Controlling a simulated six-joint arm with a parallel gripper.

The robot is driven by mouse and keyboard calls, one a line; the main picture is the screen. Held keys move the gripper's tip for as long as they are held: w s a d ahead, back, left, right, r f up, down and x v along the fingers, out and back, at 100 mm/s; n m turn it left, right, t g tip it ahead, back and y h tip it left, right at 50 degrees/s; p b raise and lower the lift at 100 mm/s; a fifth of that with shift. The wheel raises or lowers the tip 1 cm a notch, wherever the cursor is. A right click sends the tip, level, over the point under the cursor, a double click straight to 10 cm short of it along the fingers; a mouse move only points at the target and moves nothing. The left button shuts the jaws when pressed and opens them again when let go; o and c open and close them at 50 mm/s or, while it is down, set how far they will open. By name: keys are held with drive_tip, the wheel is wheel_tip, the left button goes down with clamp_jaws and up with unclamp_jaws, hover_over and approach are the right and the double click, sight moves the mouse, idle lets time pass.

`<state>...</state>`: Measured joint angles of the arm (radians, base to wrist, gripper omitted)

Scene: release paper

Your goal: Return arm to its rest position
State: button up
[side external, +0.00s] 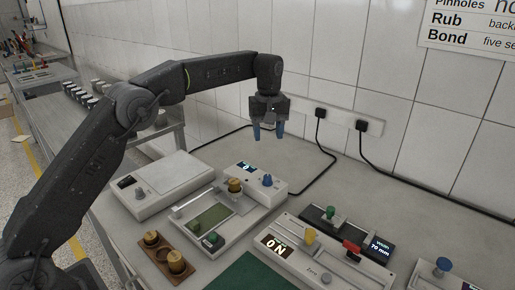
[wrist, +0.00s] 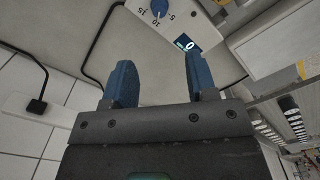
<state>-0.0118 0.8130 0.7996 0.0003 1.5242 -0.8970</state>
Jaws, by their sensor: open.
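My gripper (side external: 268,131) hangs pointing down at the end of my raised arm, above the back of the bench and close to the tiled wall. Its two blue fingers are apart with nothing between them. In the wrist view the gripper (wrist: 160,82) also shows spread fingers, with bare bench surface between and beyond them. Below it in the side view stands a white device with a blue knob (side external: 267,181) and a small lit display. The same blue knob shows at the top of the wrist view (wrist: 159,8), clear of the fingers.
A flat white device (side external: 160,182) stands left, a device with a green plate (side external: 210,218) in the middle, and a wooden block with brass weights (side external: 176,262) in front. Sockets and black cables (side external: 362,127) line the wall.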

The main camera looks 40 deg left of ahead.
drive_tip(key=s+r+m+t, duration=0.1)
drive_tip(key=s+r+m, duration=0.3)
drive_tip(key=s, duration=0.5)
drive_tip(key=s+r+m+t, duration=0.1)
drive_tip(key=s+r+t, duration=0.1)
drive_tip(key=s+r, duration=0.55)
drive_tip(key=s+f+m+t, duration=0.1)
drive_tip(key=s+f, duration=0.3)
drive_tip(key=s, duration=0.6)
drive_tip(key=s+f+m+t, duration=0.1)
drive_tip(key=s+f+m, duration=0.3)
drive_tip(key=s, duration=0.6)
drive_tip(key=shift+s+d+f+t, duration=0.25)
drive_tip(key=shift+s+d+t, duration=0.05)
drive_tip(key=shift+d, duration=0.05)
